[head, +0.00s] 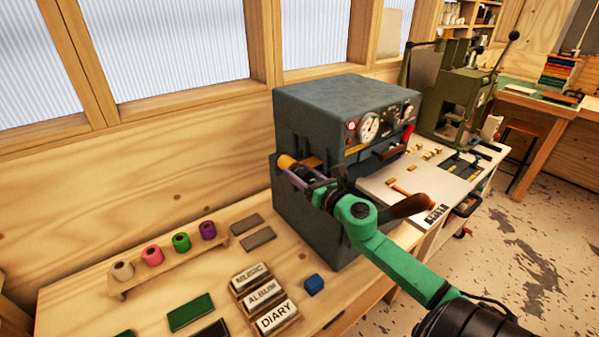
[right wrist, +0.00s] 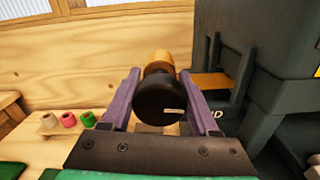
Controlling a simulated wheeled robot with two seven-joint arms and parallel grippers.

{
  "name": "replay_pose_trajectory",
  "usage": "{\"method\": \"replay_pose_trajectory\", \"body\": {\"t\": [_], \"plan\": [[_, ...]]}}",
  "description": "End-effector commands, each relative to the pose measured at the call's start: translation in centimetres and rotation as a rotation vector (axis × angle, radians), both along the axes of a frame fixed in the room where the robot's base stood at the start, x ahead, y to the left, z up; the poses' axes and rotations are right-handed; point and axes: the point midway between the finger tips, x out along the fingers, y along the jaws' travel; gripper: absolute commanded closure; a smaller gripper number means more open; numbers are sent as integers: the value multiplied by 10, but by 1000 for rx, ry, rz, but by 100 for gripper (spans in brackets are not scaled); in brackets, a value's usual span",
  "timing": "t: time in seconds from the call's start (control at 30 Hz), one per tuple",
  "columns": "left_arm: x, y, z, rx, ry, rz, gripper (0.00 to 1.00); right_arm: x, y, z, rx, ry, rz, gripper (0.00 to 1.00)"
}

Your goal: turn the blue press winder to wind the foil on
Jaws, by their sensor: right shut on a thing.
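The blue-grey press (head: 345,105) stands on the bench and fills the right of the right wrist view (right wrist: 232,30). A gold foil roll (head: 287,162) sticks out from its left side. In the right wrist view the gold roll (right wrist: 160,62) lies behind the round black winder knob (right wrist: 160,97), which has a pale mark low on its right. My right gripper (head: 298,170), with purple fingers and a green arm, is shut on this knob, one finger on each side. In the head view the knob is mostly hidden by the gripper. My left gripper is not in view.
A wooden rack (head: 165,262) holds white, pink, green and purple foil rolls at the left. A green press (head: 465,90) stands to the right. The wall is close behind.

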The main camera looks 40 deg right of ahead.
Motion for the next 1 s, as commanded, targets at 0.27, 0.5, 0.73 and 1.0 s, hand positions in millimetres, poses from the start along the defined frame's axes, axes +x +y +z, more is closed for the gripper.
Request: {"method": "replay_pose_trajectory", "body": {"t": [0.27, 0.5, 0.73, 1.0], "plan": [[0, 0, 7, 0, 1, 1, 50, 0, -1, 2, 210, -6, 0, 95], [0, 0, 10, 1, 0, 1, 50, 0, -2, 2, 345, -9, -1, 95], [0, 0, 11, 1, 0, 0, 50, 0, -2, 1, 404, -11, -2, 95], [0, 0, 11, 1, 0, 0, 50, 0, -2, 1, 413, -12, -2, 95]]}}
